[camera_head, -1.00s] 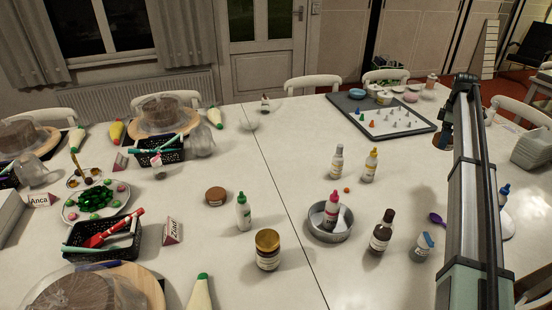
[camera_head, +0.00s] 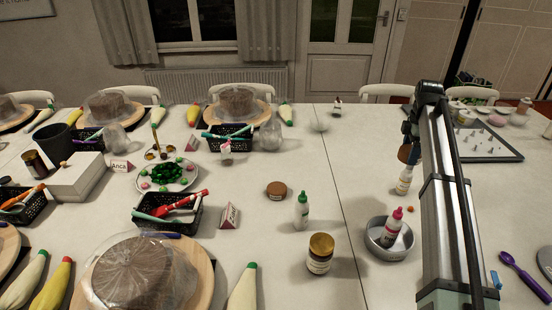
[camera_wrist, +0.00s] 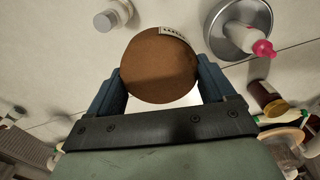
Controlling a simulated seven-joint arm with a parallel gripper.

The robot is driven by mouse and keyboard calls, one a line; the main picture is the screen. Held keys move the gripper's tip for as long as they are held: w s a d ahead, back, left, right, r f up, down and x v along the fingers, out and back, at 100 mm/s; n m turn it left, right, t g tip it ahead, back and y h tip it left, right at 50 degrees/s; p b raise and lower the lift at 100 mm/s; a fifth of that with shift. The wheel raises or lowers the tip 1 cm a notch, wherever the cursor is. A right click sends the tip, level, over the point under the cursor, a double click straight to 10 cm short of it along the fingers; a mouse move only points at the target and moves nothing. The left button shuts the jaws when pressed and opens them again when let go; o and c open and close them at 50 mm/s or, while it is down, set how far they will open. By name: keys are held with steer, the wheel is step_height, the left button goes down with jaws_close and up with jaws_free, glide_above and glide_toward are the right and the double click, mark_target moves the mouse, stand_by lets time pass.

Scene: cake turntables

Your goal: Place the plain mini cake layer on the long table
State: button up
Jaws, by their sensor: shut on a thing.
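My gripper (camera_wrist: 160,78) is shut on a round brown cake layer (camera_wrist: 158,62), one finger on each side of it. In the head view my gripper (camera_head: 407,135) is at the right, and the held brown layer (camera_head: 404,153) shows as a small edge below it. A second small round brown layer (camera_head: 276,189) lies flat on the table, left of the seam.
A metal pan (camera_head: 378,240) with a pink-capped bottle (camera_head: 392,226) stands near my arm. A green-capped bottle (camera_head: 302,210) and a brown jar (camera_head: 320,253) stand left of it. Wrapped cakes (camera_head: 140,272) and baskets crowd the left.

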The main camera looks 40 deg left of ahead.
steer(key=s+a+n, duration=0.3)
steer(key=s+a, duration=0.7)
steer(key=s, duration=0.1)
steer(key=n, duration=0.8)
glide_above(258, 237)
step_height(258, 237, down, 10)
steer(key=shift+f, duration=5.65)
steer(key=shift+f, duration=0.15)
steer(key=o, duration=1.2)
